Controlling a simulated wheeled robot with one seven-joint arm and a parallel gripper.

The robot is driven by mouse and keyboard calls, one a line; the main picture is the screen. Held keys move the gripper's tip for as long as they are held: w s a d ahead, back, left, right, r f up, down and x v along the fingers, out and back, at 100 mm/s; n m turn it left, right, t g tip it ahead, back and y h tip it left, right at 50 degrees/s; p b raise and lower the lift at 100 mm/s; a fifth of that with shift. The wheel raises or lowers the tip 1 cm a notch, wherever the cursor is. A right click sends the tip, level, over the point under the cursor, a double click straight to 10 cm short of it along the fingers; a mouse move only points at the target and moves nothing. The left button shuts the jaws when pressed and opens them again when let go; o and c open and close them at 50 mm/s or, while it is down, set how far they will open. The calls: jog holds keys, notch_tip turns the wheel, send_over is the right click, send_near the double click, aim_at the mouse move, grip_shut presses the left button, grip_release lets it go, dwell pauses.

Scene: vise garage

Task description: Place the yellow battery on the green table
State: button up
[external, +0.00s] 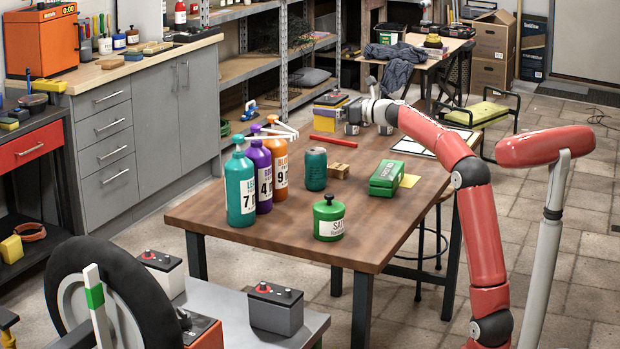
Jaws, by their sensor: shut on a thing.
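The yellow battery (331,100), a box with yellow and dark parts, is at the far-left corner of the wooden table, against my gripper (350,113). My gripper reaches over the far edge of that table and is shut on the battery. The fingers are small and partly hidden, and I cannot tell whether the battery is clear of the tabletop. A low table with a yellow-green top (481,113) and black frame stands at the right, beyond the wooden table.
The wooden table (240,220) holds several pump bottles (240,190), a teal can (315,170), a green jar (328,217), a green box (386,178) and a red bar (333,141).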

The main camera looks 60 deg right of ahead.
jog(key=s+d+f, duration=0.1)
jog(key=d+f, duration=0.3)
jog(key=d, duration=0.8)
jog(key=b, duration=0.1)
send_over(366, 161)
notch_tip(366, 161, down, 8)
jog(key=shift+a+f+b, duration=0.2)
jog(key=shift+f+b, duration=0.2)
jog(key=shift+f, duration=1.5)
jog(key=shift+f, duration=0.15)
jog(key=o, duration=1.4)
jog(key=shift+f, duration=0.15)
